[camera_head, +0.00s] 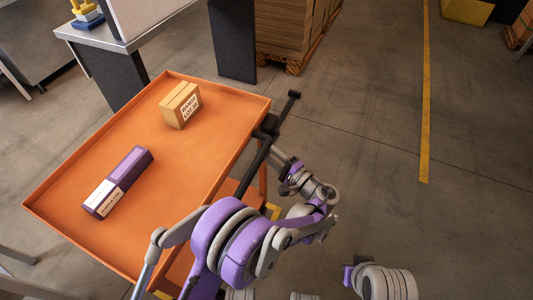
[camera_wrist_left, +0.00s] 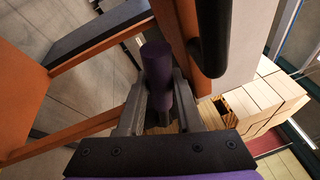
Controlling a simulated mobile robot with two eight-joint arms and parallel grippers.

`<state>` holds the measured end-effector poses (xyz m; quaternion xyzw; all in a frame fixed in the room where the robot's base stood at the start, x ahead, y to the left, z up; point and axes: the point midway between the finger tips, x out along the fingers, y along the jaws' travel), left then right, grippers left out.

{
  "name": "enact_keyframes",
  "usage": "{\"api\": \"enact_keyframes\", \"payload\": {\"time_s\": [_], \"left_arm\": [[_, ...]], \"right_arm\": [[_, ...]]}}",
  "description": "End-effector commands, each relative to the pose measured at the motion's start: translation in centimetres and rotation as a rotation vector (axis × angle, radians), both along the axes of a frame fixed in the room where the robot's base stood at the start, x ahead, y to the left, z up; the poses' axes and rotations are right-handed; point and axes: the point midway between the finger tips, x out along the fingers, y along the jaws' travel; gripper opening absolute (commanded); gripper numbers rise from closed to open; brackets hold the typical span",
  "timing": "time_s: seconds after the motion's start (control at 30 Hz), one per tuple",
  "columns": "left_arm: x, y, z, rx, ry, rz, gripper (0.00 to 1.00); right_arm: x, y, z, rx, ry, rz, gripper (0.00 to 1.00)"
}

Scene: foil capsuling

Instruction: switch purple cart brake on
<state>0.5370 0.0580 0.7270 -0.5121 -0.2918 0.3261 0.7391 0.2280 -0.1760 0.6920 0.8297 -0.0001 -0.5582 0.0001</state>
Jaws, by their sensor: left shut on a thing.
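The orange cart (camera_head: 110,120) stands at left in the head view, with a black push handle (camera_head: 258,165) along its right side. A purple cylindrical grip, which looks like the brake lever (camera_wrist_left: 156,62), is upright between the fingers of my left gripper (camera_wrist_left: 160,92) in the left wrist view. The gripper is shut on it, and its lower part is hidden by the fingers. In the head view my left gripper (camera_head: 279,154) is beside the handle, and the brake lever cannot be made out.
On the cart top lie a purple-and-white box (camera_head: 122,178) and a small tan box (camera_head: 180,105). The black handle bar (camera_wrist_left: 212,40) is close to my left fingers. A grey table (camera_head: 95,38) stands behind the cart. Open floor lies to the right.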

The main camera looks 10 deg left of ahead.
Motion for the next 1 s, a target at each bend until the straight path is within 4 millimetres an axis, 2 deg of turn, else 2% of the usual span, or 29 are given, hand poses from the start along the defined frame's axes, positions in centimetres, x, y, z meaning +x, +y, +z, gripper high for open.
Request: {"api": "enact_keyframes", "payload": {"time_s": [0.1,0.5,1.0], "left_arm": [[0.1,0.1,-1.5,-0.031,-0.108,0.001,0.00],[0.2,0.0,-4.8,-0.136,-0.427,0.001,0.00],[0.6,-0.1,-6.4,-0.191,-0.597,0.000,0.00]], "right_arm": [[0.2,0.0,-1.3,0.000,0.004,0.000,0.00],[0.6,0.0,-3.8,0.000,0.009,0.000,0.00],[0.8,0.0,-4.8,0.000,0.009,0.000,0.00]]}}
